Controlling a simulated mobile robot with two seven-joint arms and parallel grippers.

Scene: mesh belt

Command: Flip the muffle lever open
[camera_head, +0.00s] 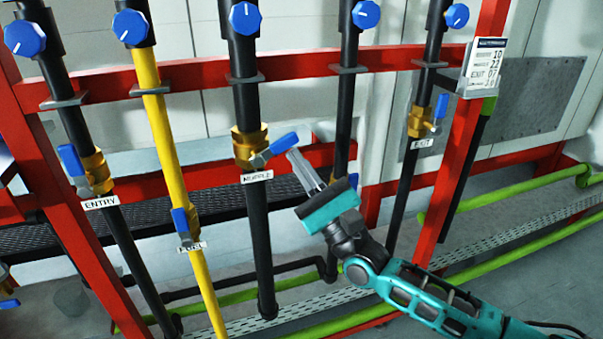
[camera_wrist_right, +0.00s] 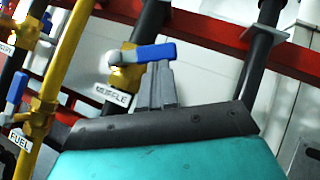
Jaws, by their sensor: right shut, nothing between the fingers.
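The muffle lever (camera_head: 284,143) has a blue handle that sticks out to the right and slightly up from a brass valve (camera_head: 246,146) on a black pipe. The white MUFFLE label (camera_head: 257,177) is just below the valve. In the wrist view the blue handle (camera_wrist_right: 152,53) lies crosswise to its pipe, beside the brass body. My left gripper is not in view.
Similar blue levers sit at ENTRY (camera_head: 72,160), FUEL (camera_head: 181,222) on the yellow pipe, and EXIT (camera_head: 441,107). A red frame (camera_head: 300,64) crosses behind the pipes. Another black pipe (camera_head: 345,110) runs behind my right gripper. Green pipes (camera_head: 510,193) run low behind.

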